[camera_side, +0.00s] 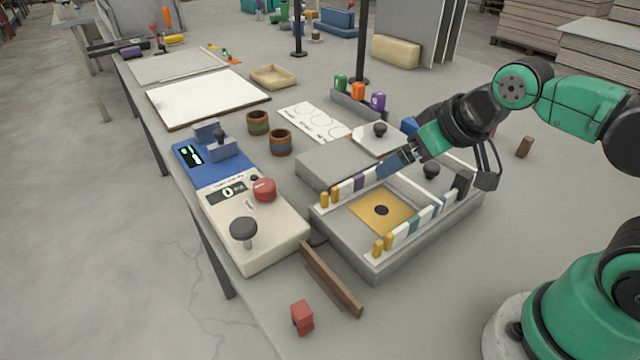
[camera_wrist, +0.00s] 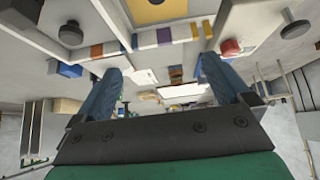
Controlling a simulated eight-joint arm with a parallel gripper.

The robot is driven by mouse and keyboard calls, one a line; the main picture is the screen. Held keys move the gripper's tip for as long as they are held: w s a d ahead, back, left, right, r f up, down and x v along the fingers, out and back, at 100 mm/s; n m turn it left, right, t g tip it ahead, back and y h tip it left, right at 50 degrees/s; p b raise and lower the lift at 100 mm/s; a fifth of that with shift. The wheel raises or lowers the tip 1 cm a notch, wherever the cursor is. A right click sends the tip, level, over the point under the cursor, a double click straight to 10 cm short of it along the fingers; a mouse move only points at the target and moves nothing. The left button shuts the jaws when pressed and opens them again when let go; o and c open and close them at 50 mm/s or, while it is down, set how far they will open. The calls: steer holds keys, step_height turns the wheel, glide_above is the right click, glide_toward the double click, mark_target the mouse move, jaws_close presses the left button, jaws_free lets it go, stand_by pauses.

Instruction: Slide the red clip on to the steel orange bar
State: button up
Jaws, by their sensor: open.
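A small red clip-like block (camera_side: 302,318) lies on the grey table near its front edge. I cannot tell for sure which piece is the steel orange bar; a brown, angled bar (camera_side: 331,280) lies just behind the red block, and yellow-orange pegs (camera_side: 324,199) stand at the ends of the striped rows on the tray. My gripper (camera_side: 386,170) is over the back part of the tray, far from the red block. In the wrist view its two blue fingers (camera_wrist: 160,76) are spread wide with nothing between them. The red block is not visible there.
The grey tray (camera_side: 428,236) holds a yellow plate (camera_side: 372,217) between the striped rows. A cream box (camera_side: 268,240) with a red button (camera_side: 264,190) stands left of it. Green, orange and purple pieces (camera_side: 358,92) stand behind. The table right of the brown bar is clear.

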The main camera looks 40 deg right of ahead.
steer(key=c, duration=0.4)
steer(key=shift+a, duration=0.1)
steer(key=m+g, duration=0.1)
steer(key=g, duration=0.6)
glide_above(301, 309)
step_height(301, 309, down, 6)
steer(key=shift+w+r, duration=0.1)
steer(key=shift+f, duration=2.95)
